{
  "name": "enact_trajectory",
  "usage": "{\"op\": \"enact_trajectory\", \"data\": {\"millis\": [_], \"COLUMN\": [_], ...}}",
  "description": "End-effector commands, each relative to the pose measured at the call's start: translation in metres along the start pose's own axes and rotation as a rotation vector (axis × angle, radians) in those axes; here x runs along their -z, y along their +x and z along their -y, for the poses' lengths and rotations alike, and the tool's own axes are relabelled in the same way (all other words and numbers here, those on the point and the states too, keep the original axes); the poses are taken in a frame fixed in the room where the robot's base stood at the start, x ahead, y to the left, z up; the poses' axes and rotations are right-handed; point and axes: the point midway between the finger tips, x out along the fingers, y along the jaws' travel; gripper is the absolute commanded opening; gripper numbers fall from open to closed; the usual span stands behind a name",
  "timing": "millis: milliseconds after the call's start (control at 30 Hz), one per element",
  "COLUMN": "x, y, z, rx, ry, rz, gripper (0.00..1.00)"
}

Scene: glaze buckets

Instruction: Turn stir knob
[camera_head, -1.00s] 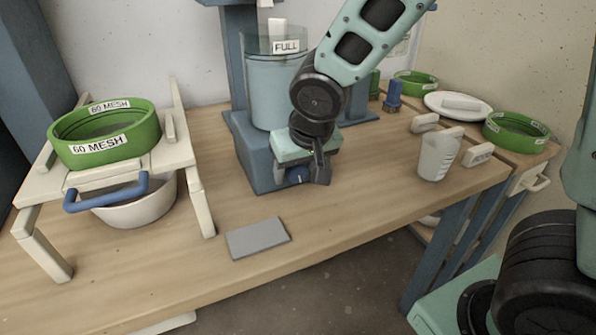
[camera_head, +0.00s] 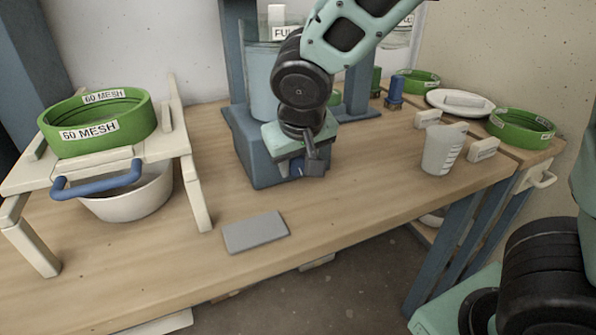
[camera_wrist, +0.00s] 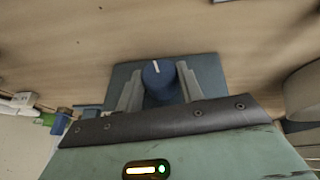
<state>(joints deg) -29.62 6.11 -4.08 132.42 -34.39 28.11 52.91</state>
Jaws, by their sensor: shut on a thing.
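The stir knob is a dark blue round knob with a white pointer line, on the front of the blue mixer base (camera_head: 256,158). In the wrist view the knob (camera_wrist: 157,76) sits between my two grey fingers, its white line pointing nearly straight up in the picture. My gripper (camera_wrist: 160,88) is shut on the knob, one finger on each side. In the head view my gripper (camera_head: 304,166) is at the base's front right, and only a small part of the knob shows behind a finger. A clear bucket (camera_head: 263,90) with bluish contents stands on the base, its label partly hidden by my arm.
A grey plate (camera_head: 256,232) lies on the table in front. A measuring cup (camera_head: 441,150) stands to the right. A wooden stand (camera_head: 196,190) at left bears a green 60 MESH sieve (camera_head: 130,128) above a white bowl (camera_head: 130,200). Clear tabletop lies between.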

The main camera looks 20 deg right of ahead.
Motion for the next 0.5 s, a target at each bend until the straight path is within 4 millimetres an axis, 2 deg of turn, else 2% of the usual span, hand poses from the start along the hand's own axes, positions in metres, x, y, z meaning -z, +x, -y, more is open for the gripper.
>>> {"op": "enact_trajectory", "data": {"millis": [33,500], "x": [-0.0015,-0.0007], "y": [0.0069,0.0043], "z": [0.0037,0.0084], "rx": [-0.025,-0.419], "ry": [-0.015,-0.178], "rz": [-0.007,-0.003], "gripper": [0.14,0.14]}}
